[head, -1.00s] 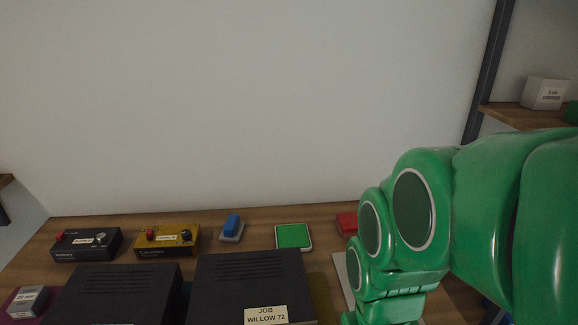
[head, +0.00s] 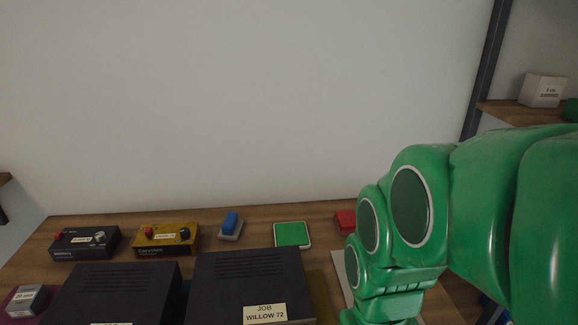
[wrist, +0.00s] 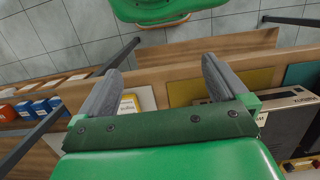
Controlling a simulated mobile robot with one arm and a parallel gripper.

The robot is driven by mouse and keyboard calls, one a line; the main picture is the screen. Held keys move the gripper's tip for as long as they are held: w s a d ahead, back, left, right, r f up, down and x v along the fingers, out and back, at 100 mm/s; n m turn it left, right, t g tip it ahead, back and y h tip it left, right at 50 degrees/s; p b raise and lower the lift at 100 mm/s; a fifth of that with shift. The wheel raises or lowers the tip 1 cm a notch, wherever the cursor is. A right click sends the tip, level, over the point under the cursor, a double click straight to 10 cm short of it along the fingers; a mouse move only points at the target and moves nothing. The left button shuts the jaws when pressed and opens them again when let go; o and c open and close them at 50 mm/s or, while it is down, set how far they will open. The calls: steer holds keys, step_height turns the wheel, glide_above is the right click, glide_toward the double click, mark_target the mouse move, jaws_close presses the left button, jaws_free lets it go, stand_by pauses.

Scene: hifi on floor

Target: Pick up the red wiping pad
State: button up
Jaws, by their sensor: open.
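A small red block-like item (head: 345,220), which looks like the red wiping pad, lies at the back right of the wooden worktop in the head view. My green arm partly covers its right side. I cannot make it out for sure in the wrist view. My gripper (wrist: 161,66) shows in the wrist view with its two grey fingers wide apart and nothing between them. It is above the front edge of the worktop, apart from the red item. In the head view the gripper's fingers are not visible.
A blue block on a grey base (head: 230,226) and a flat green pad (head: 292,234) lie left of the red item. Black and yellow boxes with knobs (head: 166,239) stand further left. Two large dark units (head: 250,285) fill the front. A shelf (head: 525,115) stands at right.

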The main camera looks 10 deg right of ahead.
steer(key=w+a+r+n+t, duration=0.15)
steer(key=w+r, duration=0.25)
steer(key=w, duration=0.6)
steer(key=w+a+r+n+t, duration=0.1)
steer(key=w+r+n+t, duration=0.3)
steer(key=w, duration=0.6)
steer(key=n+g+h, duration=0.5)
steer(key=n+h, duration=0.3)
steer(key=h, duration=0.4)
glide_above(338, 219)
steer(key=s+a, duration=0.2)
steer(key=s, duration=0.2)
step_height(338, 219, down, 10)
steer(key=w+a+f+n, duration=0.1)
steer(key=f, duration=0.1)
steer(key=w+a+f+n+t+h, duration=0.1)
steer(key=a+f+n, duration=0.1)
steer(key=f, duration=0.1)
steer(key=w+a+f+n, duration=0.1)
steer(key=w+f, duration=0.1)
steer(key=f, duration=0.1)
steer(key=shift+w+a+f, duration=0.1)
steer(key=shift+a, duration=0.05)
steer(key=shift+d+f+n+h, duration=0.25)
steer(key=shift+d+h, duration=0.05)
steer(key=shift+r+x, duration=0.2)
steer(key=shift+x, duration=1.6)
steer(key=shift+r+x, duration=0.2)
steer(key=shift+x, duration=1.55)
